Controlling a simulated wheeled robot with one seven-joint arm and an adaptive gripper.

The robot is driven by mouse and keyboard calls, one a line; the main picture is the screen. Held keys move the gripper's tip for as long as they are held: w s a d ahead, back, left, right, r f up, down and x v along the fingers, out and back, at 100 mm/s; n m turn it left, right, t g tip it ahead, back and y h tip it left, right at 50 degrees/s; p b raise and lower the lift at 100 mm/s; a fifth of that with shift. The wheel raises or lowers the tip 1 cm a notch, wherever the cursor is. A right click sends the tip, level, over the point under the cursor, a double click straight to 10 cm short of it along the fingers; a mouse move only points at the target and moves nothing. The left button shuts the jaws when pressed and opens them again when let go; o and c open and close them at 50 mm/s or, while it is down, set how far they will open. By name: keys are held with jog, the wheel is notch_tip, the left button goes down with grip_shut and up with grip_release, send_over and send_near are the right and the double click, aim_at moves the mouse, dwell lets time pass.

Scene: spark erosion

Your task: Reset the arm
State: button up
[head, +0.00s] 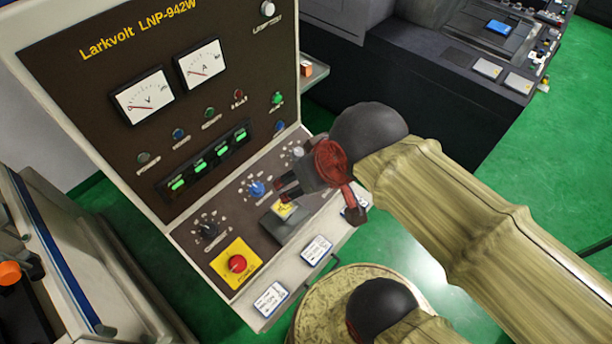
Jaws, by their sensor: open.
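My gripper (283,190) is in front of the sloped lower part of a dark control panel (215,262). It is open, with its two dark fingers pointing left. Nothing shows between the fingers. The fingertips are just right of a blue knob (257,188) and above a grey block with a yellow label (285,209). I cannot tell whether they touch the panel. My arm, in a beige sleeve, reaches in from the lower right and hides part of the panel's right edge.
The cabinet carries two meters (143,95), a black knob (207,229) and a red mushroom button on a yellow plate (237,264). White labels (270,298) line its front edge. A dark machine (420,90) stands behind. Green floor (570,130) is open at right.

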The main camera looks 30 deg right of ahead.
jog(key=shift+f, duration=0.1)
notch_tip(320, 180, down, 22)
jog(key=b, duration=2.2)
